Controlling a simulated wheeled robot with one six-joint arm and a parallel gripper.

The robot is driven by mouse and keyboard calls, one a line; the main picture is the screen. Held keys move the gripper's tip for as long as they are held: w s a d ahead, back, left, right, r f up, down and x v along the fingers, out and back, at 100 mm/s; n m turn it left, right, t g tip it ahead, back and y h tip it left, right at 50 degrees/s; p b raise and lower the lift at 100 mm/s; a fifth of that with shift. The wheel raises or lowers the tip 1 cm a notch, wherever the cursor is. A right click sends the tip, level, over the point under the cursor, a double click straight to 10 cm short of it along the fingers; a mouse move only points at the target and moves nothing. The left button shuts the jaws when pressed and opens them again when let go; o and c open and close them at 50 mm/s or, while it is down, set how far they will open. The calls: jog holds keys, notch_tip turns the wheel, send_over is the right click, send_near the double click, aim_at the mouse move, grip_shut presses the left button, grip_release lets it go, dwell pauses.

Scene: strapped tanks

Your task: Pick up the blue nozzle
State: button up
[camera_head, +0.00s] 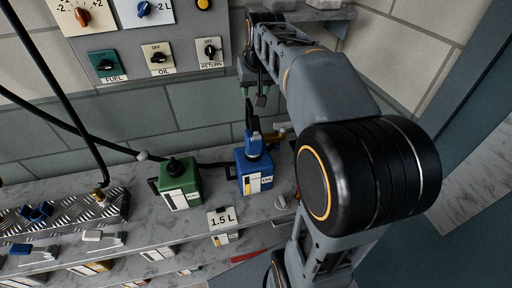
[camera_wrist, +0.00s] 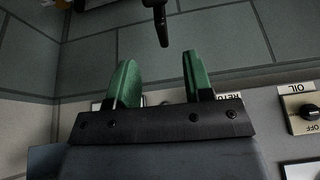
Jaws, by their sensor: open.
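The blue nozzle (camera_head: 254,146) stands upright in the top of the blue tank (camera_head: 255,176) on the shelf in the head view. A dark slender part rises from it towards my gripper. My gripper (camera_head: 257,92) is above the nozzle, near the wall, and apart from it. In the wrist view my gripper (camera_wrist: 160,78) has its two green fingers spread with nothing between them. A black rod-like end (camera_wrist: 158,20) shows beyond the fingertips; it looks like the nozzle's upper part. The nozzle's blue body cannot be made out there.
A green tank (camera_head: 180,186) with a black cap stands left of the blue one. A control panel (camera_head: 150,40) with knobs is on the wall. Black hoses (camera_head: 68,105) hang at left. A 1.5 L sign (camera_head: 222,217) is on the shelf's front edge.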

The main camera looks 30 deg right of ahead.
aim_at(251, 109)
jog(key=x, duration=0.7)
jog(key=shift+w+d+f, duration=0.15)
jog(key=shift+w+f, duration=0.1)
jog(key=shift+w, duration=0.05)
jog(key=shift+p+x, duration=0.7)
jog(key=shift+x, duration=2.35)
jog(key=shift+s, duration=0.1)
grip_shut()
